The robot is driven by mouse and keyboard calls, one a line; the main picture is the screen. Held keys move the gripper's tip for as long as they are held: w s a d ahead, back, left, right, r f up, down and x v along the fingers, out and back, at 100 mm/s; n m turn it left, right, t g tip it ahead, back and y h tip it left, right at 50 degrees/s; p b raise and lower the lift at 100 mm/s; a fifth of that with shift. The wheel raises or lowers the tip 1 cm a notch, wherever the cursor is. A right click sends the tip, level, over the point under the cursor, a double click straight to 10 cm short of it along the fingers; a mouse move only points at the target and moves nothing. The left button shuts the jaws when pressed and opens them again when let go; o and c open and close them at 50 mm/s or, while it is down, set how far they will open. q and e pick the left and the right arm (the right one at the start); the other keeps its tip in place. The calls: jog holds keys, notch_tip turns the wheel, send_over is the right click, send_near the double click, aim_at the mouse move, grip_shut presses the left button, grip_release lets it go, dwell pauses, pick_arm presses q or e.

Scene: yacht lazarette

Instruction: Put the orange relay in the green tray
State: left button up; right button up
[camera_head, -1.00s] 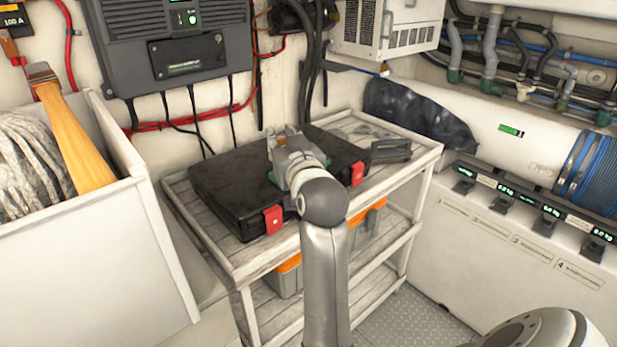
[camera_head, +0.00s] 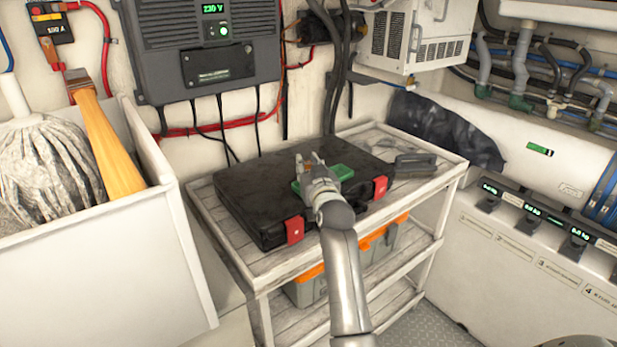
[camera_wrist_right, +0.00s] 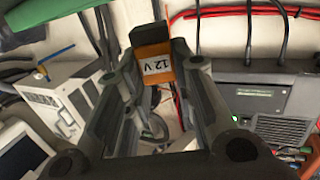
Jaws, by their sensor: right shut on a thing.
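The green tray (camera_head: 341,172) lies on the black case, partly hidden behind my right gripper. A strip of green at the upper left of the right wrist view (camera_wrist_right: 40,68) looks like the same tray. My right gripper (camera_head: 308,161) is over the case beside the tray's left part; the height of the gap cannot be told. In the right wrist view its fingers (camera_wrist_right: 155,62) are shut on the orange relay (camera_wrist_right: 152,64), a small block with a dark end and a "12 V" label. The relay is hard to make out in the head view. My left gripper is not in view.
The black case (camera_head: 262,210) with red latches lies on a white slatted cart (camera_head: 240,268). A dark-handled tool (camera_head: 415,162) lies at the cart's right. A grey bin with an orange lid (camera_head: 308,290) is below. A white box (camera_head: 85,260) with a mop stands left.

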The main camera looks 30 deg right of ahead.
jog(key=shift+w+d+f, duration=0.15)
jog(key=shift+w+f, duration=0.05)
jog(key=shift+f, duration=0.1)
notch_tip(320, 180, down, 2)
jog(key=shift+f+p, duration=0.2)
jog(key=shift+p, duration=0.2)
jog(key=shift+f, duration=0.4)
jog(key=shift+f, duration=0.1)
jog(key=o, duration=0.9)
